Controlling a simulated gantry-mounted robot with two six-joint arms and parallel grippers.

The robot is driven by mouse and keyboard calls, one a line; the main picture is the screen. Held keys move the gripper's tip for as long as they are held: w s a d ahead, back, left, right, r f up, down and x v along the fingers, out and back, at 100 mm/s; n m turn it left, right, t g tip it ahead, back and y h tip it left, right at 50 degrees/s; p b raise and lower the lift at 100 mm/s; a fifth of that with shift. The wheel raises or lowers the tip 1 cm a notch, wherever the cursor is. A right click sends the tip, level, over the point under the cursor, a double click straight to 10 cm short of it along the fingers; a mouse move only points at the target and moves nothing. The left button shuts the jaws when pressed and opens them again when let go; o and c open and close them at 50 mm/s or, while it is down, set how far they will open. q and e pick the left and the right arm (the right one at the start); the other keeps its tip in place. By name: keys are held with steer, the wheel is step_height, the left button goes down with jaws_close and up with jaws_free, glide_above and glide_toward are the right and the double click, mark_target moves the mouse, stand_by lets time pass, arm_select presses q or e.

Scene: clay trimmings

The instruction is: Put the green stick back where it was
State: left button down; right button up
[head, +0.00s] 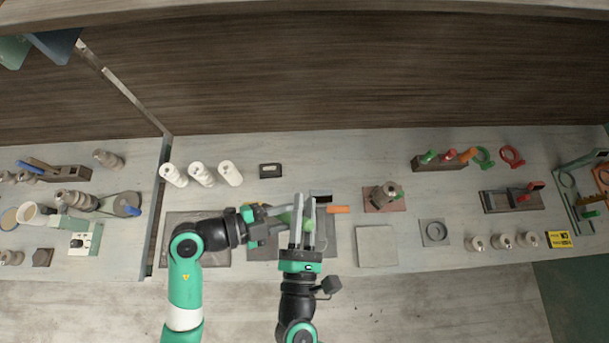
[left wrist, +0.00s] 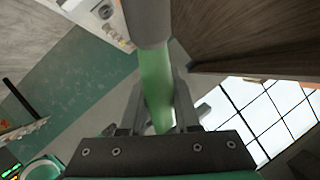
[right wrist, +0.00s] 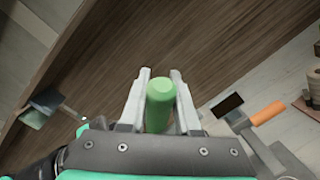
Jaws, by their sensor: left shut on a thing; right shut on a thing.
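The green stick (head: 308,224) is held up between my two grippers over the middle of the bench in the head view. My left gripper (head: 280,212) reaches it from the left and is shut on it. In the left wrist view the green stick (left wrist: 156,85) runs between the fingers, with a thicker grey cylindrical part (left wrist: 148,22) at its far end. My right gripper (head: 303,212) comes from the front and is shut on the stick too. The right wrist view shows the stick's rounded green end (right wrist: 160,95) between the fingers. The grippers hide part of the stick.
A wooden rack (head: 425,166) at the back right holds green, red and orange handles. An orange-handled tool (head: 338,209) lies just right of my grippers. A clay piece (head: 384,195) stands on a brown board. White cylinders (head: 201,174) stand back left. A pale square tile (head: 377,247) is bare.

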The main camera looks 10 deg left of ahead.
arm_select(q)
steer(key=c, duration=0.6)
jaws_free()
steer(key=shift+o, duration=0.2)
